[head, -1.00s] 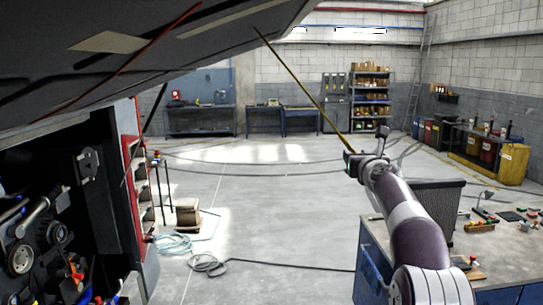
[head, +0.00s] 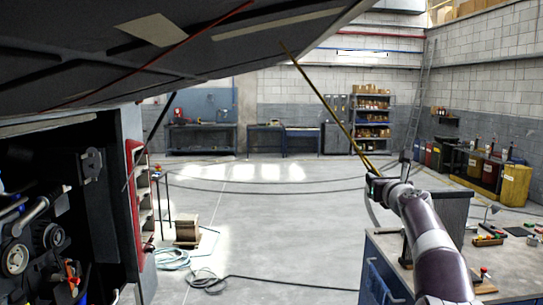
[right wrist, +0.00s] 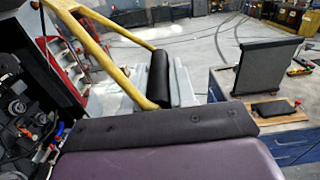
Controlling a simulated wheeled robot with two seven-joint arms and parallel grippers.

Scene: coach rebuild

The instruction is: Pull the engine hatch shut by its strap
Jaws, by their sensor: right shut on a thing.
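The engine hatch (head: 90,60) is a large dark panel, raised and tilted across the upper left of the head view. A yellow strap (head: 320,95) runs from its underside down to the right. My right gripper (head: 375,185) is shut on the strap's lower end, out over the open floor. In the right wrist view the yellow strap (right wrist: 110,67) reaches the dark gripper finger (right wrist: 160,78); the far finger is not clear. Below the hatch the engine bay (head: 45,235) is open, with dark machinery showing. My left gripper is not in view.
A workbench (head: 390,265) with small tools and a dark upright panel (head: 440,220) stands at right, below my right arm. A red-framed shelf (head: 140,205) borders the engine bay.

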